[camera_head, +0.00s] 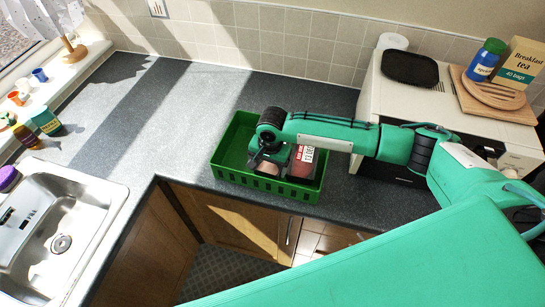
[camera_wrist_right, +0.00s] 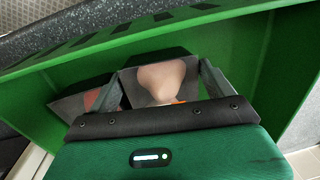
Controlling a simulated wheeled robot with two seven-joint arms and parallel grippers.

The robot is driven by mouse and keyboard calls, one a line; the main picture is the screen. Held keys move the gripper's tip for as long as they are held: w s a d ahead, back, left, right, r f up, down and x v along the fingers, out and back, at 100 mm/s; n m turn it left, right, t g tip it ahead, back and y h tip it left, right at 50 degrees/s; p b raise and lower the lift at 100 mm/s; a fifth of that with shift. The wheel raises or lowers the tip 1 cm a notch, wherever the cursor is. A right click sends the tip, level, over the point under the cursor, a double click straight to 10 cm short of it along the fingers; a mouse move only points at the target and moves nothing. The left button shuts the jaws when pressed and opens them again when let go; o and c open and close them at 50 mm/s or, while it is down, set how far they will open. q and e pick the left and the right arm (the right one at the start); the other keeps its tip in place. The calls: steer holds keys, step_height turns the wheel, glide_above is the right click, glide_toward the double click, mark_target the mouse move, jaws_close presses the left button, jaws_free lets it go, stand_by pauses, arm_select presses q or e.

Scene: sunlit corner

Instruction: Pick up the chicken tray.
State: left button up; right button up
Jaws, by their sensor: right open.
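The chicken tray, a dark tray with a pale pink piece of chicken (camera_wrist_right: 162,80), is inside the green crate (camera_head: 222,172). In the head view it is mostly hidden beneath my right gripper, with a pale patch (camera_head: 262,170) showing. My right gripper (camera_head: 266,168) points down into the crate. In the right wrist view my right gripper (camera_wrist_right: 165,84) is open, with one finger on each side of the chicken tray. I cannot tell whether the fingers touch it. My left gripper is not in view.
A red package with a white label (camera_head: 303,160) is in the crate, right of the gripper. The crate stands near the counter's (camera_head: 175,110) front edge. A sink (camera_head: 60,225) is left; a white appliance (camera_head: 405,95) is right. The counter left of the crate is clear.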

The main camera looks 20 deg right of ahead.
steer(key=c, duration=0.9)
steer(key=shift+r, duration=0.15)
